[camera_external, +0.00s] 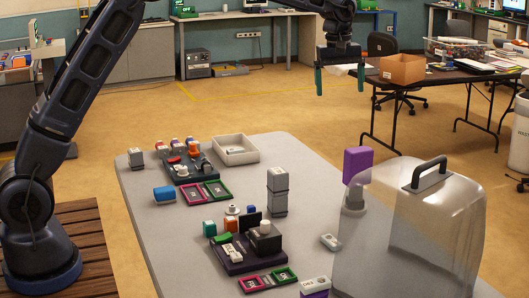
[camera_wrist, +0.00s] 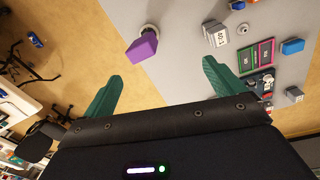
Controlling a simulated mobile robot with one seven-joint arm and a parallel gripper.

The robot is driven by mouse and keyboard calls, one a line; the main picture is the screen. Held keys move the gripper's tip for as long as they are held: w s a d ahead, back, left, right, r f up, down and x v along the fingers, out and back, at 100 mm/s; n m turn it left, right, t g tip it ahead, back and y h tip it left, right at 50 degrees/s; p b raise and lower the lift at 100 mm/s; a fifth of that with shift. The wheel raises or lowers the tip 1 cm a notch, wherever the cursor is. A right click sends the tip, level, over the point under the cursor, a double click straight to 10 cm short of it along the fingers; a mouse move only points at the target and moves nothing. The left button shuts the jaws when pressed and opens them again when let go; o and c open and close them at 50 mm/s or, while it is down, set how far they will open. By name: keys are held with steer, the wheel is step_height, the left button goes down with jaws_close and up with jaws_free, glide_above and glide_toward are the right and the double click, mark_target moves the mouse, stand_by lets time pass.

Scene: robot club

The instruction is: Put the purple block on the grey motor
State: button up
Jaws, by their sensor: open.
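A purple block (camera_external: 357,163) stands upright on a round grey pedestal (camera_external: 353,204) near the table's right edge. In the wrist view the purple block (camera_wrist: 142,47) is ahead of the fingers, a little left of centre. A grey boxy stack (camera_external: 277,200) stands mid-table and may be the grey motor; I cannot tell for sure. In the wrist view a grey box (camera_wrist: 215,35) marked 40:1 is right of the purple block. My gripper (camera_external: 340,82) is high above the table's far side, open and empty, with green fingers apart. Its fingers also show in the wrist view (camera_wrist: 162,72).
A clear cover (camera_external: 425,235) with a dark handle stands at the right, close to the purple block. A white tray (camera_external: 235,150) and dark trays of parts (camera_external: 187,165) are at the back left. Another dark base with parts (camera_external: 245,250) is in front. Grey table surface is free around the stack.

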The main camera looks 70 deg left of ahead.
steer(key=s+d+r+m+t, duration=0.1)
steer(key=s+d+r+m, duration=0.2)
steer(key=s, duration=0.7)
steer(key=s+r+m, duration=0.2)
steer(key=s+r, duration=0.3)
steer(key=s, duration=0.5)
steer(key=s+d+r+m+t, duration=0.1)
steer(key=s+d+r+m, duration=0.3)
steer(key=s, duration=0.6)
steer(key=s+f+m+t, duration=0.1)
steer(key=s+f+m, duration=0.2)
steer(key=s, duration=1.1)
steer(key=s+f+m, duration=0.3)
steer(key=s+f, duration=0.2)
steer(key=s, duration=0.9)
steer(key=shift+d+f+t, duration=0.15)
steer(key=shift+d+t, duration=0.05)
steer(key=shift+t, duration=0.2)
